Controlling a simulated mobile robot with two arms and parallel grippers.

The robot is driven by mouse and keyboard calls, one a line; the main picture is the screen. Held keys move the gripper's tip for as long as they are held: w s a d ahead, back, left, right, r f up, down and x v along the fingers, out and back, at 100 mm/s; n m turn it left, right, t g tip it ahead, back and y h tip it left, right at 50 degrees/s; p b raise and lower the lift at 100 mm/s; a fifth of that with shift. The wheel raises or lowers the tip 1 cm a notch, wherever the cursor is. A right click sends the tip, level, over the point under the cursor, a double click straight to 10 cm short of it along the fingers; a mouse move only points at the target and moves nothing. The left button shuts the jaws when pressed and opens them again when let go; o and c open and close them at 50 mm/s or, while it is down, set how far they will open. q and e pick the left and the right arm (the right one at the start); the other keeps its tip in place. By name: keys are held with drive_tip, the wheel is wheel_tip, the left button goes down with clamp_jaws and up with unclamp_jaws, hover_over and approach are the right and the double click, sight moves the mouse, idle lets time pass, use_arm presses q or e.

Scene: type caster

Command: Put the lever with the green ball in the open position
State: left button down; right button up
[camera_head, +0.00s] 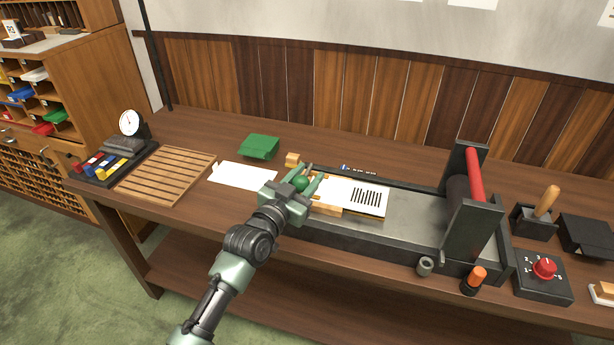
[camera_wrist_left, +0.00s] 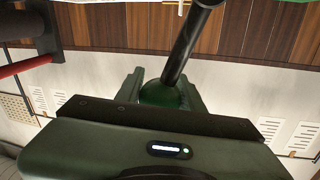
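The lever's green ball (camera_head: 301,183) is at the left end of the press, by the white card frame. My left gripper (camera_head: 304,181) has its two fingers on either side of it. In the left wrist view the ball (camera_wrist_left: 166,95) fills the gap between the fingers of my left gripper (camera_wrist_left: 164,88), which look closed on it. The lever's dark rod (camera_wrist_left: 188,42) runs from the ball up and slightly right out of that view. In the head view the rod is hidden behind the gripper and arm. My right gripper is not in view.
A red-knob dial box (camera_head: 543,280) and orange-capped cylinder (camera_head: 474,281) stand at the right.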

use_arm(q)
drive_tip(key=shift+a, duration=0.15)
drive_tip(key=w+a+n+t+b, duration=0.2)
drive_tip(key=a+n+b, duration=0.4)
drive_tip(key=n, duration=0.5)
drive_tip(key=shift+w+a+f+n+y+b, duration=0.3)
drive_tip(key=shift+a+f+n+y+b, duration=0.1)
drive_tip(key=shift+a, duration=0.95)
drive_tip(key=c, duration=0.9)
unclamp_jaws()
drive_tip(key=shift+a+f, duration=0.1)
